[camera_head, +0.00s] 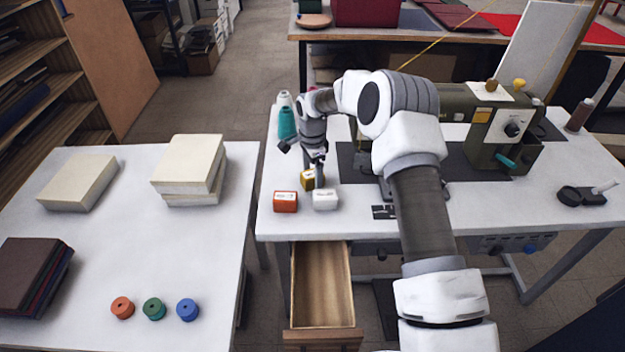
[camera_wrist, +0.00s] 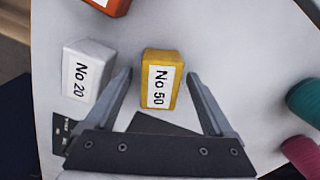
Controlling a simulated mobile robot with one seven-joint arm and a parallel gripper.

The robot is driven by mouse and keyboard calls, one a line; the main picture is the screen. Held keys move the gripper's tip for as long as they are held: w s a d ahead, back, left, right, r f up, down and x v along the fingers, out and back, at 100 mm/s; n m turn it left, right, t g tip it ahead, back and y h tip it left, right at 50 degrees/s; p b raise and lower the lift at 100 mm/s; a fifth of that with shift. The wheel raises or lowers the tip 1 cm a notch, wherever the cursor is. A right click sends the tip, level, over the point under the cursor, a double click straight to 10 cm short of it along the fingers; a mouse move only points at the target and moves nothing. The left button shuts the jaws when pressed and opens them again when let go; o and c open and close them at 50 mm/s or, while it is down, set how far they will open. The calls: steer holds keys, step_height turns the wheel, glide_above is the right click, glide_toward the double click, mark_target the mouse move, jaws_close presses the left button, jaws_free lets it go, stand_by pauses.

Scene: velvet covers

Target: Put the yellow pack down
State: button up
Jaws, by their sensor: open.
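The yellow pack (camera_wrist: 163,72), labelled "No 50", stands on the white sewing table between the fingers of my gripper (camera_wrist: 160,85) in the wrist view. The fingers are apart, with a gap on each side of the pack. In the head view the yellow pack (camera_head: 307,180) is partly hidden by my gripper (camera_head: 316,180). A white pack (camera_head: 325,199) labelled "No 20" (camera_wrist: 86,72) stands beside it, close to one finger. An orange pack (camera_head: 286,201) stands at the table's front left.
Thread cones (camera_head: 287,122) stand behind my gripper. A sewing machine (camera_head: 490,125) is to the right. An open, empty-looking drawer (camera_head: 321,285) juts out below the table's front edge. The left table (camera_head: 120,235) holds paper stacks, dark folders and three spools.

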steer(key=shift+f, duration=0.2)
steer(key=c, duration=1.4)
steer(key=shift+r, duration=0.2)
